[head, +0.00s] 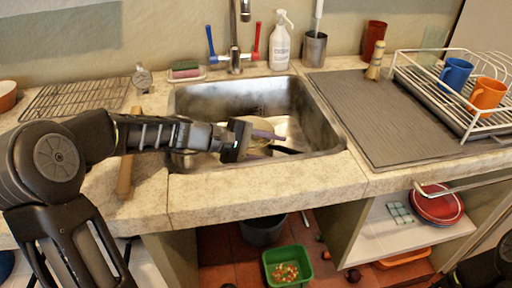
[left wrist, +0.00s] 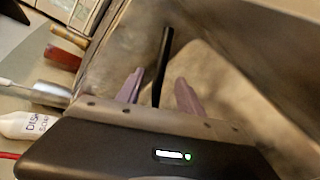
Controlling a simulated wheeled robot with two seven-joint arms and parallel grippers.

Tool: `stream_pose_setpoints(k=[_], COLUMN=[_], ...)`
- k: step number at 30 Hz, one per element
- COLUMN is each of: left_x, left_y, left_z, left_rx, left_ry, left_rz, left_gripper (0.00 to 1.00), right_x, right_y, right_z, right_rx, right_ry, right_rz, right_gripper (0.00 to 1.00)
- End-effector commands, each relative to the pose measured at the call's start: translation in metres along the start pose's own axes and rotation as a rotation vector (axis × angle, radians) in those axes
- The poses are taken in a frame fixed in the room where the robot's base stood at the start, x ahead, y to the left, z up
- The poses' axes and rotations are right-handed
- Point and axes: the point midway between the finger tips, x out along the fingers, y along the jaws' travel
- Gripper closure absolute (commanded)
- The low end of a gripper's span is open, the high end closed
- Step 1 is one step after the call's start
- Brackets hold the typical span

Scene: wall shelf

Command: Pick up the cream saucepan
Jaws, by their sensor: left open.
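The cream saucepan (head: 262,126) sits in the metal sink (head: 330,128), partly hidden behind my left gripper. Its black handle (head: 288,150) points to the right, toward the sink's near right side. My left gripper (head: 268,136) reaches in from the left over the sink, with its purple fingers near the pan. In the left wrist view the black handle (left wrist: 162,65) shows between the two open fingers (left wrist: 158,95). I cannot tell whether they touch it. My right gripper is not in view.
A soap bottle (head: 281,42) and steel cup (head: 314,48) stand behind the sink, beside the faucet (head: 235,52). A grey drying mat (head: 385,125) and dish rack (head: 465,120) with mugs lie right. A wire rack (head: 75,97) lies left. The sink walls surround the gripper.

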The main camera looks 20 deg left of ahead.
Motion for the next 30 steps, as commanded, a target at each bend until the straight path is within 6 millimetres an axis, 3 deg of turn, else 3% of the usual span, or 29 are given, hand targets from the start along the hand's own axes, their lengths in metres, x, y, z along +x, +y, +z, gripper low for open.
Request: stream_pose_setpoints(k=[11,30], left_x=[0.047,0.049], left_y=[0.001,0.001], left_z=[0.001,0.000], left_rx=[0.001,0.000], left_ry=[-0.003,-0.001], left_rz=[0.000,0.000], left_gripper=[0.56,0.57], right_x=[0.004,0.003], right_y=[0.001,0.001], right_z=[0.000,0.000], right_rx=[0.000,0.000], right_ry=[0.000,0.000], right_rz=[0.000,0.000], right_gripper=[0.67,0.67])
